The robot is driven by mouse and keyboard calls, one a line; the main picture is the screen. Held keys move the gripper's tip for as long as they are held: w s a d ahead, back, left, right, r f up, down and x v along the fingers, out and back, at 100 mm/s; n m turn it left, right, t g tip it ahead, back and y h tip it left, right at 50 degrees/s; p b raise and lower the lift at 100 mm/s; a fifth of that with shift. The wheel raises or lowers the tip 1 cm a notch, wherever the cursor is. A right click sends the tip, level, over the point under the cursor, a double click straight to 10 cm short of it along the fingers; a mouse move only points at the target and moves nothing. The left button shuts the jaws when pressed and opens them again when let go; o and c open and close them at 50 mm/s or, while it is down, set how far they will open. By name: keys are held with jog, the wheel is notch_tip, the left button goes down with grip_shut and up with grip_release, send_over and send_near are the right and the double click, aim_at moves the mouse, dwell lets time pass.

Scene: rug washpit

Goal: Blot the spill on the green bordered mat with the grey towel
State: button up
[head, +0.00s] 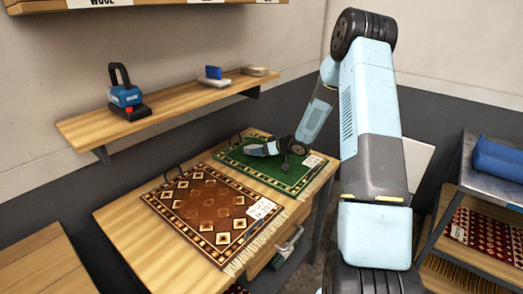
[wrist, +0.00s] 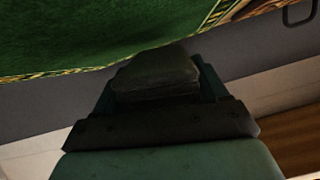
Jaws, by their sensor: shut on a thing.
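The green bordered mat (head: 285,178) lies on the far part of the wooden table, with a patterned edge and a white label at its right. It also fills the upper left of the wrist view (wrist: 90,30). My gripper (head: 256,149) is low over the mat's far left part. In the wrist view it is shut on a dark grey folded pad, the grey towel (wrist: 155,75). Whether the towel touches the mat I cannot tell. No spill can be made out; my gripper and wrist hide part of the mat.
A brown diamond-patterned mat (head: 205,208) with a white label lies nearer on the table (head: 125,222). A wall shelf (head: 165,105) holds a blue tool (head: 125,96) and small blocks. A rack at right carries a blue roll (head: 497,160). Dark hooks stand along the table's back edge.

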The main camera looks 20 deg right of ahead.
jog(key=shift+s+f, duration=0.1)
jog(key=shift+f, duration=0.55)
dwell(2.1)
jog(key=shift+r, duration=0.1)
jog(key=shift+r, duration=3.45)
